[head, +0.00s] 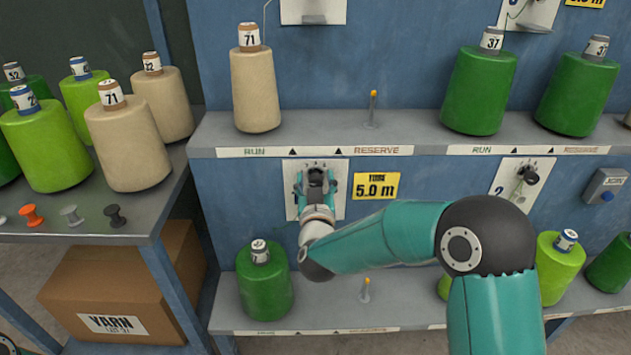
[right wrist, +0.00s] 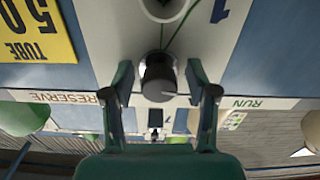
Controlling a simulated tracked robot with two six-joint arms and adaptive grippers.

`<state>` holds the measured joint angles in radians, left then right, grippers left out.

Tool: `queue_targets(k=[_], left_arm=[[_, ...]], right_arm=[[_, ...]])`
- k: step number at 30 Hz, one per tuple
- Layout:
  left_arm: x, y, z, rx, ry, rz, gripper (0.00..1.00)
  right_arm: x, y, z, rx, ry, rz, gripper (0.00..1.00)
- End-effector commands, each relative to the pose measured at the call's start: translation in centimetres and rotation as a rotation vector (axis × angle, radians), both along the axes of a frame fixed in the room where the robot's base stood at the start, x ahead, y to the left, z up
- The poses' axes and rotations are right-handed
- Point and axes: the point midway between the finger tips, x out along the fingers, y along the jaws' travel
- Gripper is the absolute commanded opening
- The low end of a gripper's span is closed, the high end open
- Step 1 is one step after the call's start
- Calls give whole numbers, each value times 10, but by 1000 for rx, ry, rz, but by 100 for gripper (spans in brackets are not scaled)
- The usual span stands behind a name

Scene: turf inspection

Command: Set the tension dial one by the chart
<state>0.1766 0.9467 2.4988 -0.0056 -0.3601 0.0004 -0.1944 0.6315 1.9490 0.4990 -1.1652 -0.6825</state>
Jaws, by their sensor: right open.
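In the right wrist view the two fingers of my right gripper (right wrist: 160,100) stand open, one on each side of the knob. I cannot tell whether they touch it. My left gripper is not in view. I see no chart that I can make out.
A yellow tag (head: 375,191) reading 5.0 m is right of the plate. Yarn cones line both shelves; a dark green cone (head: 264,290) stands below left of my right gripper.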

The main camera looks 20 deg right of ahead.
Motion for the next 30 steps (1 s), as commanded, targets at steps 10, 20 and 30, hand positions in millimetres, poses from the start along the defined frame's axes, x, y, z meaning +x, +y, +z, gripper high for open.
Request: queue_targets(k=[10,20,30], left_arm=[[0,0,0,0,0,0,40],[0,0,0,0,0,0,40],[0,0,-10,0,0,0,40]], right_arm=[[1,0,0,0,1,1,45],[1,0,0,0,1,1,0],[1,0,-2,55,-16,1,0]])
